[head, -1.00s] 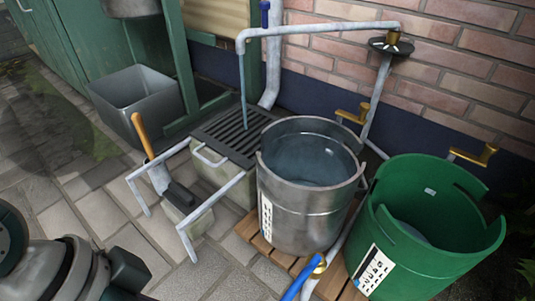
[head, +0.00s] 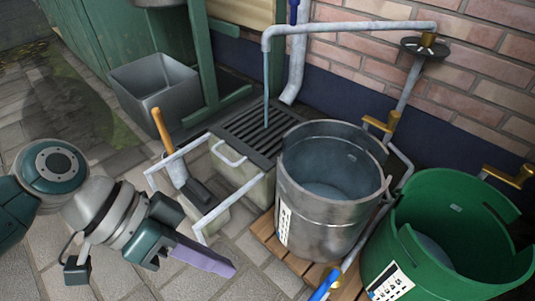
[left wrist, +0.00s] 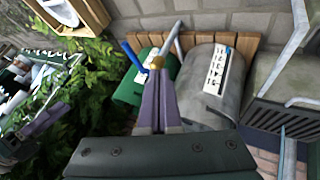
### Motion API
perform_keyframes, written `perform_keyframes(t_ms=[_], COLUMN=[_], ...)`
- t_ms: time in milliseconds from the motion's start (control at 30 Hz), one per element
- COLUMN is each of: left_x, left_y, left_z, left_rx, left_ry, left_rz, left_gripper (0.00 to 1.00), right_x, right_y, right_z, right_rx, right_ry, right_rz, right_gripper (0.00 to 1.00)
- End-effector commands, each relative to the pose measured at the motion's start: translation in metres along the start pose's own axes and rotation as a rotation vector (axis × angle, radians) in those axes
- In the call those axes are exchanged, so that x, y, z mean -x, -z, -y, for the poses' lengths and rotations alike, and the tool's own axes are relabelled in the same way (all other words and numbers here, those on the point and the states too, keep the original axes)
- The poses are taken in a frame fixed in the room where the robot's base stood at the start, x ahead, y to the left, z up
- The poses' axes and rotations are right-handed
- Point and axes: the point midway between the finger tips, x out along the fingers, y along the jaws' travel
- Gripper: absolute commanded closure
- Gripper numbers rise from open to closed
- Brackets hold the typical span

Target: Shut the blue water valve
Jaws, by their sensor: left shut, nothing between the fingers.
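The lever (left wrist: 133,60) and brass fitting (left wrist: 156,62) also show in the left wrist view. My left gripper (head: 231,269), with purple fingers, is shut and empty, left of the lever and apart from it in the head view. In the left wrist view its fingers (left wrist: 158,82) point toward the brass fitting. What looks like my right gripper (left wrist: 47,117) shows at the left of the wrist view; its jaws are unclear.
A metal bucket (head: 292,190) and a green bucket (head: 398,240) stand close behind the lever on wooden slats (head: 268,238). A drain grate (head: 250,130), a metal frame and an orange-handled tool (head: 160,130) lie left.

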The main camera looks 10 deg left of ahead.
Motion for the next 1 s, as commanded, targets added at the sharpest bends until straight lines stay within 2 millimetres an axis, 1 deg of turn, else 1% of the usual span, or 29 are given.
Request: perform_keyframes(t_ms=[33, 167, 300, 467, 500, 700, 833, 1000], left_x=[-0.011, -0.038, -0.07, -0.102, -0.098, -0.104, -0.105, -0.105], left_y=[-0.002, -0.003, -0.004, -0.003, 0.0, 0.002, 0.003, 0.003], left_z=[0.002, 0.003, 0.003, 0.003, -0.009, -0.03, -0.036, -0.038], left_rx=[-0.001, -0.001, 0.0, -0.001, -0.003, -0.001, 0.0, 0.001], left_ry=[-0.002, -0.003, -0.004, -0.002, -0.003, 0.0, 0.0, 0.001], left_rz=[-0.001, -0.002, -0.002, -0.002, -0.001, 0.0, 0.0, 0.0], left_gripper=[1.0, 1.0, 1.0, 1.0, 1.0, 1.0, 1.0, 1.0], right_x=[-0.009, -0.029, -0.051, -0.074, -0.068, -0.07, -0.071, -0.071], right_y=[-0.003, -0.009, -0.017, -0.024, -0.023, -0.023, -0.023, -0.023], right_z=[0.0, 0.001, 0.002, 0.003, 0.002, 0.002, 0.002, 0.002], right_rx=[0.0, 0.0, 0.0, 0.001, 0.001, 0.001, 0.001, 0.001], right_ry=[0.0, 0.0, 0.0, 0.0, 0.0, 0.0, 0.0, 0.0], right_rz=[0.0, 0.0, 0.001, 0.001, 0.004, 0.002, 0.002, 0.001], right_gripper=[0.5, 0.5, 0.5, 0.5, 0.5, 0.5, 0.5, 0.5])
